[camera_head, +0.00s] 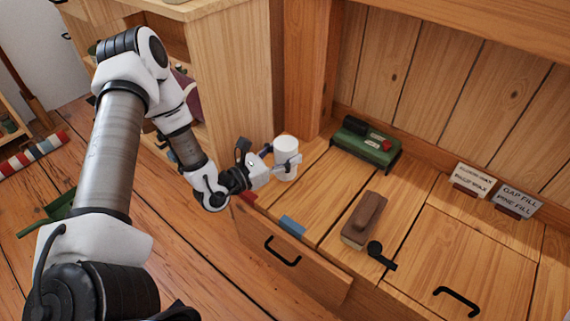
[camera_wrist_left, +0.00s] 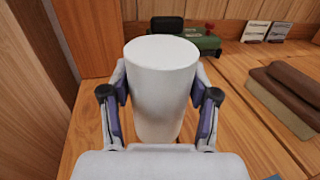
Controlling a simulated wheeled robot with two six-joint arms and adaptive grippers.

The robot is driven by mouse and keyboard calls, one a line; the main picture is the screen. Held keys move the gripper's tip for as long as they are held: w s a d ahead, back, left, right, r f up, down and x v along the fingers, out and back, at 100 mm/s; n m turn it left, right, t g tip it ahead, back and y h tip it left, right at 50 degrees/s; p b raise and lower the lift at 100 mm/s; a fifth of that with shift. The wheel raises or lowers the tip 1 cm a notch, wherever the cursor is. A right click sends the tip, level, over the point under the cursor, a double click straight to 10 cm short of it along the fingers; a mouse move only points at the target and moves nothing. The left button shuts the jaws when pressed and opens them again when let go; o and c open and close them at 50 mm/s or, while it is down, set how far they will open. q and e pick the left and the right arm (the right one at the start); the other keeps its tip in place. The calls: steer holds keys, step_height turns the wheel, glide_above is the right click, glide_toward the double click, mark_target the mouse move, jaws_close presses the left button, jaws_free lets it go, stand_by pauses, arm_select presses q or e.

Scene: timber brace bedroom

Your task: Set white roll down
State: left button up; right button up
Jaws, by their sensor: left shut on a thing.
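The white roll (camera_head: 286,150) is an upright white cylinder at the left end of the wooden bench top (camera_head: 318,212). My left gripper (camera_head: 278,166) is shut on it from the side. In the left wrist view the roll (camera_wrist_left: 162,85) stands between the two fingers of my left gripper (camera_wrist_left: 160,115), which press on its sides. Its lower end is partly hidden by the gripper, so I cannot tell whether it touches the bench top. My right gripper is not in view.
A green box-like tool (camera_head: 366,145) stands behind the roll to the right. A brown block (camera_head: 364,220) lies further right, with a black latch (camera_head: 381,255) near it. Two label cards (camera_head: 473,179) stand at the back right. A wooden post (camera_head: 307,75) rises just behind the roll.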

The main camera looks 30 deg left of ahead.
arm_select(q)
step_height(320, 180, down, 3)
steer(key=shift+r+b, duration=0.2)
steer(key=shift+b, duration=0.1)
steer(key=shift+r, duration=0.2)
steer(key=o, duration=0.8)
steer(key=shift+f, duration=0.15)
steer(key=o, duration=0.5)
steer(key=shift+c, duration=0.2)
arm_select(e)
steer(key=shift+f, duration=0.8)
